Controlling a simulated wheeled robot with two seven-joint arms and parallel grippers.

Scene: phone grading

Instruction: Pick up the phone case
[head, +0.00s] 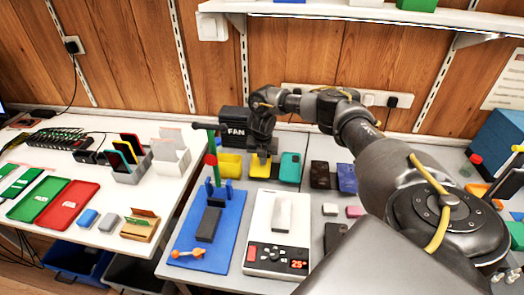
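Several phone cases or phones lie in a row at the back of the right table: a yellow one (259,171), a teal one (290,168), a dark brown one (319,175) and a blue one (346,178). My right gripper (262,154) points down over the yellow one and hides its upper part. Its fingertips are small and partly lost against the yellow. I cannot tell whether they touch it or are open or shut. My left gripper is not in view.
A black box marked FAN (235,128) stands behind a yellow bin (229,165), left of my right gripper. A blue mat (185,232) with a red-and-green upright tool and a white scale (269,262) lie in front. A shelf (370,13) hangs above.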

